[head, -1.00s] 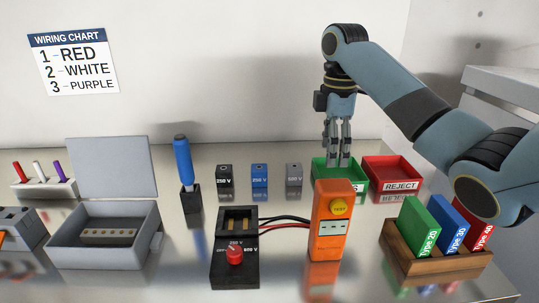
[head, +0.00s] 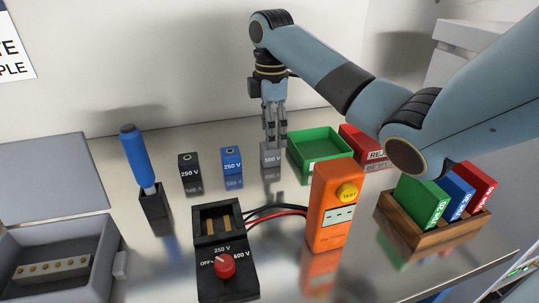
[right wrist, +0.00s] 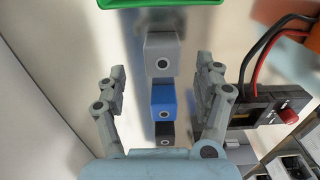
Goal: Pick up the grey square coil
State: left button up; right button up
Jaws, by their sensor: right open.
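The grey square coil (head: 270,156), marked 500 V, stands on the shiny table at the right end of a row of three coils. It also shows in the right wrist view (right wrist: 163,54). My right gripper (head: 274,143) is above the grey coil in the head view and hides part of its top. In the right wrist view the fingers (right wrist: 162,88) are spread wide, with the coils between them and nothing held. My left gripper does not show.
A blue coil (head: 231,160) and a black coil (head: 190,172) stand to the left. A green tray (head: 343,157) is close on the right, a red reject tray (head: 373,155) beyond it. A black test base (head: 221,255) and orange meter (head: 333,213) stand in front.

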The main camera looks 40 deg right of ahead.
aim_at(270, 154)
notch_tip(270, 154, down, 4)
jog(key=shift+a+r, duration=0.1)
jog(key=shift+a, duration=0.05)
jog(key=shift+r, duration=0.1)
jog(key=c, duration=1.4)
jog(key=shift+o, duration=0.2)
